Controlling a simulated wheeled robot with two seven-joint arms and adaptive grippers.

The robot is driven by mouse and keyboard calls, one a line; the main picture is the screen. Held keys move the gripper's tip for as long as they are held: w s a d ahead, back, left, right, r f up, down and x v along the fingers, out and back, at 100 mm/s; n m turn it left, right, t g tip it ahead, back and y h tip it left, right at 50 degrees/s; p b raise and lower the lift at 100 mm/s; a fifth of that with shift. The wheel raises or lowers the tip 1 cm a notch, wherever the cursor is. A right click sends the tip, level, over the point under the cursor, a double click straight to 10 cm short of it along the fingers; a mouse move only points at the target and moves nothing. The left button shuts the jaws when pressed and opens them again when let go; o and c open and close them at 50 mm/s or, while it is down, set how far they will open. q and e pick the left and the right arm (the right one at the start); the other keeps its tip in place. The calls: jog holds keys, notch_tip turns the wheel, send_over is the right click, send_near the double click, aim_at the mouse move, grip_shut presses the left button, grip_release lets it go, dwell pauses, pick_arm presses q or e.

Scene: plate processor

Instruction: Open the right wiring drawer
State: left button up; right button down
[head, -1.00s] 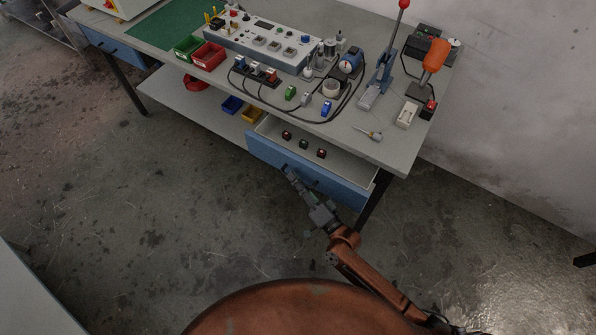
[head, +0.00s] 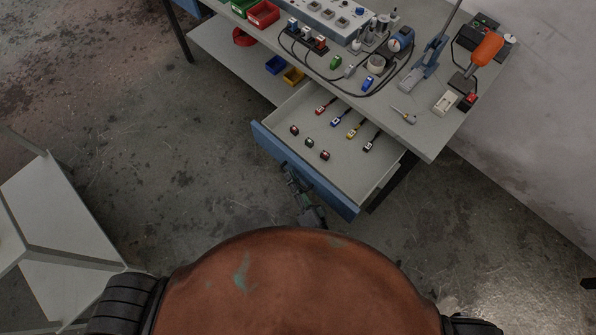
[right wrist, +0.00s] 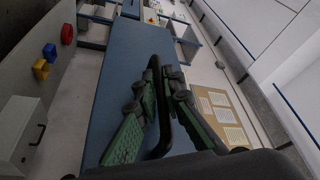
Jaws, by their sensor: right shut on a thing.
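The right wiring drawer (head: 318,172) has a blue front and a pale inside, and it stands well out from under the workbench (head: 425,140). Several coloured connectors and small dark-and-red parts lie inside it. My right gripper (head: 290,174) is at the outer face of the drawer front, partly hidden by my own body. In the right wrist view its green-padded fingers (right wrist: 158,108) are shut on the black drawer handle (right wrist: 160,130), with the blue drawer front (right wrist: 125,70) behind. My left gripper is not in view.
A lower shelf (head: 235,62) with blue and yellow bins (head: 292,76) is left of the drawer. Red and green bins, a control box and a lever press (head: 430,55) stand on the bench. A pale stand (head: 60,215) is at the left. The floor between is clear.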

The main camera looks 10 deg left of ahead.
jog(key=shift+s+a+f, duration=0.1)
jog(key=shift+s, duration=0.1)
jog(key=c, duration=2.3)
grip_release()
jog(key=v, duration=1.2)
